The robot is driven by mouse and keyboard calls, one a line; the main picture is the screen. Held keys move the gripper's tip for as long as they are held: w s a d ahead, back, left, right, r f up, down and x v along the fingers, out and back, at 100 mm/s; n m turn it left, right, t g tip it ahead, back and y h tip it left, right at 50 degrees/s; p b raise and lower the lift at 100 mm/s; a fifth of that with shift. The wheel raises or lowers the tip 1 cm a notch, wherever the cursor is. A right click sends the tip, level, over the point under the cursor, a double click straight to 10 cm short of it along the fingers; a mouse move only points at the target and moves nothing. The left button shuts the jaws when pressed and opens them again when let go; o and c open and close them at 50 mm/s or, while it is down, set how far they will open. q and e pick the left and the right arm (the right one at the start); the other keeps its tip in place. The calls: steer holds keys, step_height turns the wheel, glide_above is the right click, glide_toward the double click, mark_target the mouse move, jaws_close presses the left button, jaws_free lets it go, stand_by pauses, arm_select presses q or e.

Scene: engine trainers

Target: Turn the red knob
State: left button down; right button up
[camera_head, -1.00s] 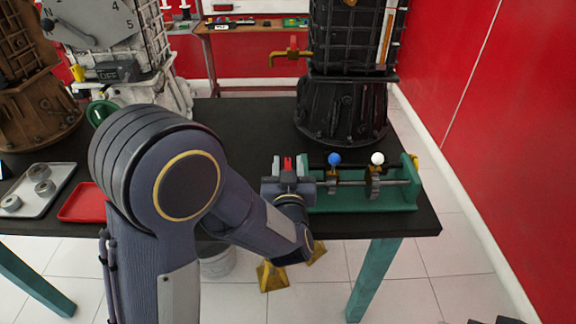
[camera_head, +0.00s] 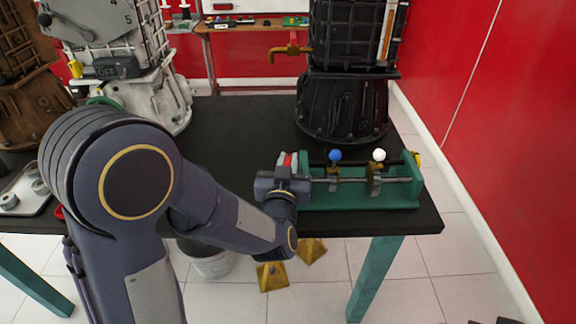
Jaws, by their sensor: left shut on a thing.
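A green fixture (camera_head: 350,198) with a metal rod stands at the right front of the black table. A blue knob (camera_head: 335,155) and a white knob (camera_head: 379,155) stick up from it. At its left end my left gripper (camera_head: 286,170) is shut on the red knob (camera_head: 287,160). Only a small part of the red knob shows between the fingers; my gripper and wrist hide the rest. My right gripper is not in view.
A black engine (camera_head: 343,108) with a brass, red-handled tap (camera_head: 292,48) stands behind the fixture. A white engine (camera_head: 160,105) and a grey tray (camera_head: 37,205) are at left. The table (camera_head: 235,130) is bare in the middle.

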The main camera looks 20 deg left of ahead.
arm_select(q)
steer(key=m+h+b, duration=0.1)
steer(key=h+b, duration=0.1)
steer(key=m+h+b, duration=0.2)
steer(key=h, duration=0.1)
steer(key=m+h+b, duration=0.2)
steer(key=shift+a+f+g+h, duration=0.2)
steer(key=shift+f+g+h, duration=0.1)
steer(key=shift+h, duration=0.1)
steer(key=shift+w+r+m+g+h+b, duration=0.15)
steer(key=shift+m+g+h+b, duration=0.25)
steer(key=shift+m+h+b, duration=0.5)
steer(key=shift+r+g+h, duration=0.1)
steer(key=shift+g+h, duration=0.2)
steer(key=shift+h, duration=0.4)
steer(key=shift+r+m+g+h+p, duration=0.15)
steer(key=shift+m+g+h+p, duration=0.55)
steer(key=shift+m+h, duration=0.35)
steer(key=m+g+h+p, duration=0.6)
steer(key=g+p, duration=0.1)
steer(key=shift+d+r+g, duration=0.1)
steer(key=shift+r+g, duration=0.05)
steer(key=shift+g, duration=0.15)
steer(key=shift+d+m+g+h+p, duration=0.1)
steer(key=shift+m+g+h+p, duration=0.65)
steer(key=shift+m+g+p, duration=1.65)
steer(key=shift+n+g+b, duration=0.25)
steer(key=shift+g+b, duration=0.45)
steer(key=shift+b, duration=0.05)
